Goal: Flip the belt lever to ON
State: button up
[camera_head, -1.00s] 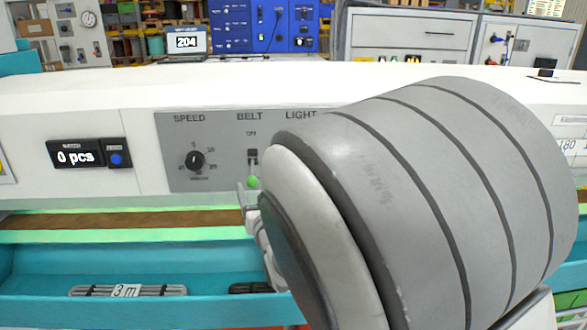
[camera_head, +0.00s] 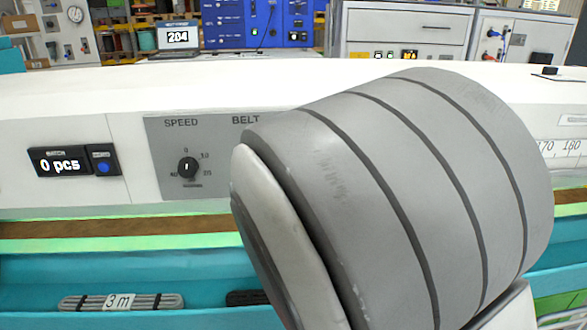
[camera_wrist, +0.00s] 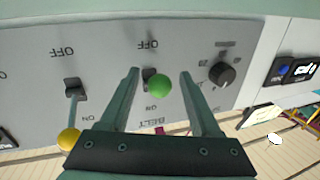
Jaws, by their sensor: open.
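The belt lever's green knob (camera_wrist: 159,86) sits in front of its dark slot in the wrist view, where the panel appears upside down. The stem is mostly hidden behind the knob, so I cannot tell its exact tilt. The ON and BELT labels are below it and OFF is above. My gripper (camera_wrist: 158,72) is open, with one finger on each side of the knob and a visible gap on both sides. In the head view the BELT label (camera_head: 245,120) shows, but my arm hides the lever and gripper.
A lever with a yellow knob (camera_wrist: 69,139) stands left of the belt lever in the wrist view, its knob toward ON. The speed dial (camera_wrist: 222,74) is to the right. A counter display (camera_head: 60,162) is on the panel's left. A teal trough (camera_head: 200,265) runs below.

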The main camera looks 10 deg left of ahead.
grip_shut()
dwell(1.3)
